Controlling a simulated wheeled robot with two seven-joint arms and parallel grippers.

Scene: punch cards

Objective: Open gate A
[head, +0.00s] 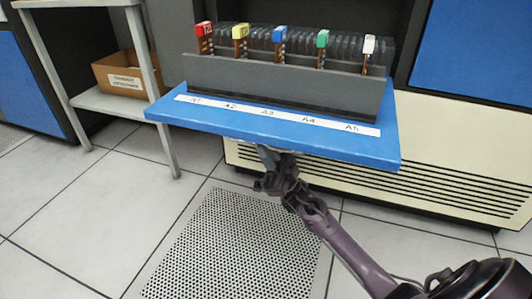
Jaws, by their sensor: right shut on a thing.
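A blue shelf (285,131) with a white strip (268,113) marked A1 to A5 stands out in front of the dark machine. I cannot see a label that says gate A; the A marks are on this shelf. My right gripper (270,157) is under the shelf's front edge, near its middle. It is shut on a small part there, seemingly a handle, which the shelf edge and the fingers mostly hide. My left gripper is not in view.
A grey rack (270,84) on the shelf holds several cards with red, yellow, blue, green and white tabs. A cardboard box (122,78) sits on a metal rack at left.

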